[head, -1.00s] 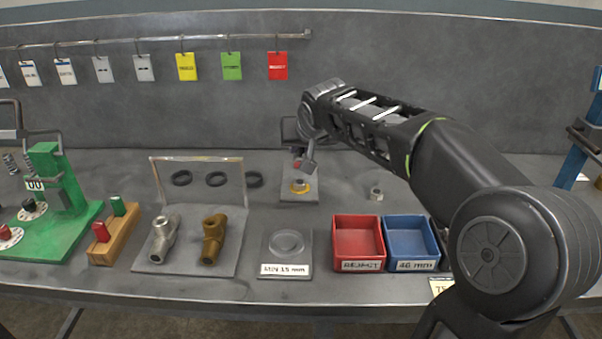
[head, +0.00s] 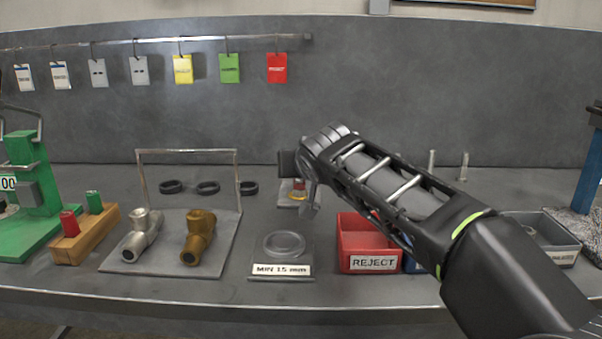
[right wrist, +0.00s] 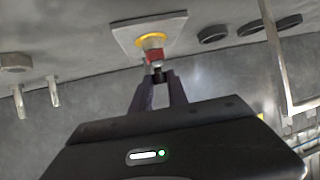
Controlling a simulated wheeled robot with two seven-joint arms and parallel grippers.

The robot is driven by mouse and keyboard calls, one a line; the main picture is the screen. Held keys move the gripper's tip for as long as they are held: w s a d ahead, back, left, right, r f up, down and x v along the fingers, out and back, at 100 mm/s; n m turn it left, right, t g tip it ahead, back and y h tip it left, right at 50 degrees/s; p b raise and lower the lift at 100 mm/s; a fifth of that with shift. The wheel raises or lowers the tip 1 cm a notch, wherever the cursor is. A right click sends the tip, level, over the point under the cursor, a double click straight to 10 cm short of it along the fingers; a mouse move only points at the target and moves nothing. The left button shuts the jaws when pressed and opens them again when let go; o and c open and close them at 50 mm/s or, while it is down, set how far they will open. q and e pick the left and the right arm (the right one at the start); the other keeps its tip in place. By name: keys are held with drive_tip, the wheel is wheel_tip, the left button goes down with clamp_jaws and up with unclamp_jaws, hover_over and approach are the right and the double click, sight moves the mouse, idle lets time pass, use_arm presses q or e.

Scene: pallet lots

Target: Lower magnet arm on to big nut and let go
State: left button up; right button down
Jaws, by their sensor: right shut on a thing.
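The big nut sits in a yellow ring (head: 298,197) on a grey plate at the back of the bench. The ring also shows in the right wrist view (right wrist: 151,40). A red-ended dark piece, which I take as the magnet arm (right wrist: 155,56), lines up with the nut. Its red end is at or just over the nut; I cannot tell whether they touch. My right gripper (right wrist: 160,77) is shut on the dark part of this piece. In the head view my right gripper (head: 310,200) partly hides it. My left gripper is not in view.
To the left are black rings (head: 207,188) by a wire frame, two pipe fittings (head: 197,238) and a clear disc (head: 284,244) on a labelled plate. A red reject bin (head: 372,262) stands in front, right of the nut. My right arm covers much of the right side.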

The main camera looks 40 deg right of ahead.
drive_tip(key=shift+f, duration=0.3)
drive_tip(key=c, duration=1.7)
unclamp_jaws()
drive_tip(key=o, duration=0.4)
drive_tip(key=shift+r, duration=0.15)
drive_tip(key=p+v, duration=0.1)
drive_tip(key=v, duration=0.6)
drive_tip(key=shift+s+a+r+p, duration=0.15)
drive_tip(key=shift+s+r+p, duration=0.05)
drive_tip(key=shift+s+p, duration=0.15)
drive_tip(key=shift+r, duration=0.15)
